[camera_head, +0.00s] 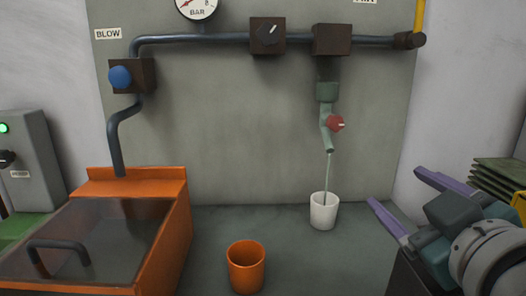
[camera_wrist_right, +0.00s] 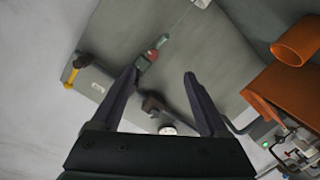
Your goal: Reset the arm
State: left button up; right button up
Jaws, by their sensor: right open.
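My right gripper (camera_head: 402,206) is at the right of the head view, open and empty, with its two purple fingers apart. In the right wrist view its dark fingers (camera_wrist_right: 162,78) are spread with nothing between them close up. It is apart from the white cup (camera_head: 323,213), to the cup's right. The white cup stands upright under the green tap (camera_head: 326,128) with the red handle (camera_head: 335,124). A thin stream runs from the tap into the cup. My left gripper does not show.
An orange cup (camera_head: 246,268) stands at the front of the grey counter (camera_head: 290,240). An orange box with a clear lid (camera_head: 110,235) is at left. A gauge (camera_head: 197,8), blue knob (camera_head: 120,77) and pipes (camera_head: 200,39) are on the back panel. A grey control box (camera_head: 32,150) is far left.

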jog(key=s+f+m+g+p, duration=0.25)
jog(key=s+g, duration=0.45)
jog(key=s, duration=0.6)
jog(key=s+f+m+g+p, duration=0.25)
jog(key=s+g, duration=0.35)
jog(key=s, duration=0.7)
pick_arm(q)
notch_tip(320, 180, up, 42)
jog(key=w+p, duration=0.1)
jog(key=p, duration=3.5)
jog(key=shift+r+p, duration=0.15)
jog(key=shift+p, duration=0.2)
pick_arm(e)
notch_tip(320, 180, up, 35)
jog(key=shift+w+d+r, duration=0.2)
jog(key=shift+w+d, duration=0.05)
